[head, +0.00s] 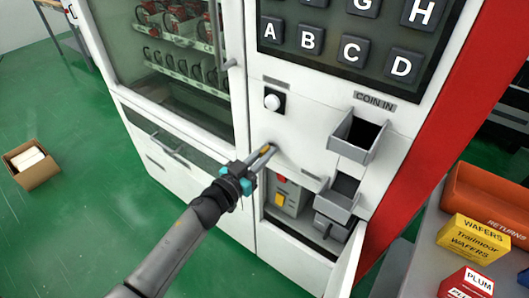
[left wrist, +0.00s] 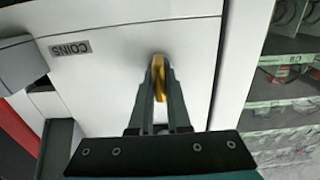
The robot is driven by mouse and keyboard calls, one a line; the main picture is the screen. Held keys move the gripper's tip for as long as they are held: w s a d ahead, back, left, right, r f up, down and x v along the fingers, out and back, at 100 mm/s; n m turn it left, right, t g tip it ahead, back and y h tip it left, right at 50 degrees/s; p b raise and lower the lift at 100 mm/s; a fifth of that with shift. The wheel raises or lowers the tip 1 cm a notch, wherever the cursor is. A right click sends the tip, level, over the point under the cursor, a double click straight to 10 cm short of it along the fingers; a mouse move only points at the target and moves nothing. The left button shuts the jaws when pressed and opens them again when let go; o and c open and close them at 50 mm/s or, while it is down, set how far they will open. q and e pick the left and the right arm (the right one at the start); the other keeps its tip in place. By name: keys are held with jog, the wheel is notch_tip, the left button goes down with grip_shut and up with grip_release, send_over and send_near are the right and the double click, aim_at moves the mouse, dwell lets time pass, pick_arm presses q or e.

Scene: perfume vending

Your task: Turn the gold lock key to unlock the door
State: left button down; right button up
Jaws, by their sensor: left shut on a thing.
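The gold lock key (head: 265,150) sits in the white front of the vending machine, below a round white knob and left of the coin chutes. It also shows in the left wrist view (left wrist: 158,72), upright in that picture between the fingertips. My left gripper (head: 264,156) is shut on the key, with a finger on each side; it shows closely in the left wrist view (left wrist: 158,85). The keyhole is hidden behind the key and fingers. The lower compartment (head: 282,205) beside the gripper stands open. My right gripper is not in view.
An open door panel (head: 346,262) juts out at the lower right. Metal coin chutes (head: 357,137) stick out right of the key. A grey table with a wafers box (head: 472,239) and an orange returns bin (head: 490,198) stands at the right. A cardboard box (head: 33,168) lies on the green floor.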

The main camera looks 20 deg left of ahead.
pick_arm(q)
jog(key=shift+m, duration=0.3)
jog(key=m, duration=0.3)
jog(key=shift+d+m, duration=0.1)
jog(key=shift+m, duration=0.2)
jog(key=m, duration=0.4)
jog(key=shift+s+d+f+m, duration=0.1)
jog(key=shift+f+m, duration=0.05)
jog(key=shift+m, duration=0.15)
jog(key=m, duration=0.4)
jog(key=shift+f, duration=0.15)
jog(key=m+b, duration=0.1)
jog(key=m, duration=0.4)
jog(key=shift+d+f, duration=0.1)
jog(key=c, duration=0.9)
grip_release()
jog(key=shift+s, duration=0.15)
jog(key=v, duration=1.5)
